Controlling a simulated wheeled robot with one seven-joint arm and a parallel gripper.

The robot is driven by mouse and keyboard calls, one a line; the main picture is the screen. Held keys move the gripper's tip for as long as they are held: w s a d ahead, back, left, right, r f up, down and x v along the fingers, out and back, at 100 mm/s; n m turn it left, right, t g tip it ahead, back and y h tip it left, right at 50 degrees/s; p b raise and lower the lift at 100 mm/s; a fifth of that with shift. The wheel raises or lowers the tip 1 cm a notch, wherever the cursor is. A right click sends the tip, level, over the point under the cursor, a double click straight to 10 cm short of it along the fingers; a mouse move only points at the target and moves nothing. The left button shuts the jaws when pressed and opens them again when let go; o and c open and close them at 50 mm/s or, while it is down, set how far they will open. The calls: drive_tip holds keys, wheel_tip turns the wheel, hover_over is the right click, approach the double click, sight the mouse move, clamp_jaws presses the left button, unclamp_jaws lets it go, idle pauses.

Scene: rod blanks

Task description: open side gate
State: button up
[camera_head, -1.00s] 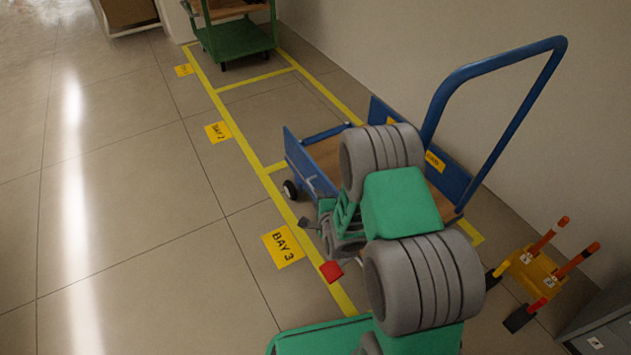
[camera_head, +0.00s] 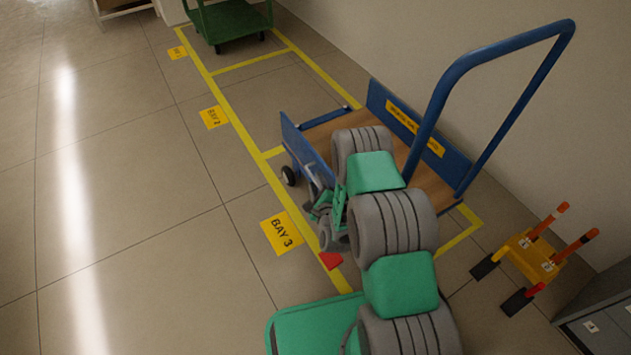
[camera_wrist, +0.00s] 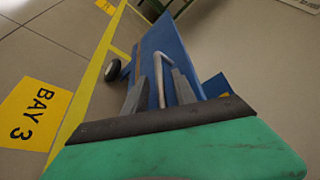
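A blue cart (camera_head: 422,172) with a wooden deck and a tall push handle stands in the yellow-lined bay by the wall. Its blue side gate (camera_head: 299,143) is upright along the side facing the aisle; it also fills the middle of the wrist view (camera_wrist: 167,42). A bent grey handle (camera_wrist: 159,78) shows in front of the gate. My gripper (camera_wrist: 160,88) is open, with one finger on each side of this handle and gaps visible. In the head view, my arm hides part of the gate and deck.
A yellow sign reading BAY 3 (camera_head: 282,233) lies on the floor left of the cart. A green cart (camera_head: 233,22) stands farther back. A yellow stand with orange posts (camera_head: 530,257) and a grey cabinet (camera_head: 597,315) are at right. The left floor is clear.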

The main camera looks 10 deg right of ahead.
drive_tip(key=shift+w, duration=0.15)
clamp_jaws()
idle(0.4)
